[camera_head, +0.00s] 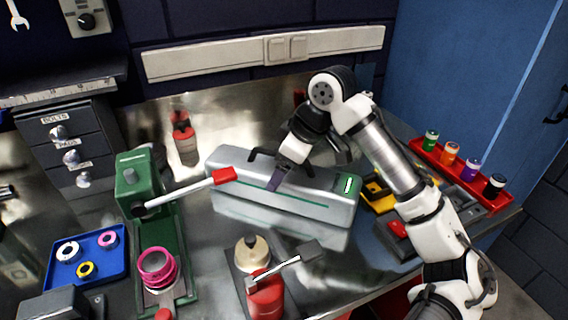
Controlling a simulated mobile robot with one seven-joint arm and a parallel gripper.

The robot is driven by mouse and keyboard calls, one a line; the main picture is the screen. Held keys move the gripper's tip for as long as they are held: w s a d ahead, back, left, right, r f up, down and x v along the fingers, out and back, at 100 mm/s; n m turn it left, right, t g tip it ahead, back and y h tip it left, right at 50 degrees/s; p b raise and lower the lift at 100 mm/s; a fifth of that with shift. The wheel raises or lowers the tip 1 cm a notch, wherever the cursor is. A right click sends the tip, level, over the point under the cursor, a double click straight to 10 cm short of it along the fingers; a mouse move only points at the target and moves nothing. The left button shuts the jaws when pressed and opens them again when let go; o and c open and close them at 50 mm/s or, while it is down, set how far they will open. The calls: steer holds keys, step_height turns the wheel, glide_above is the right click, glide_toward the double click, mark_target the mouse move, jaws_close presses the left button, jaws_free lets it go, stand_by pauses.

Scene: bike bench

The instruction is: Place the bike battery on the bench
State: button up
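The bike battery (317,207) is a long silver-grey case with a green stripe and a small lit display near its right end. It lies lengthwise on or just above the shiny metal bench (215,262), with its reflection below it; I cannot tell whether there is a gap. My gripper (279,178) reaches down from above to the top of the battery, left of its middle, by dark handle-like parts. The fingertips are small and partly hidden, so whether they are closed on the battery is unclear.
A green press (136,185) with a red-tipped lever stands left, the tip close to the battery. A blue tray of rings (88,256) lies far left. A red bottle (184,137) stands behind. A red rack (462,172) holds small bottles right.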

steer(key=o, duration=2)
steer(key=shift+s, duration=0.1)
steer(key=shift+r, duration=0.1)
steer(key=v, duration=1.2)
steer(key=shift+b, duration=0.4)
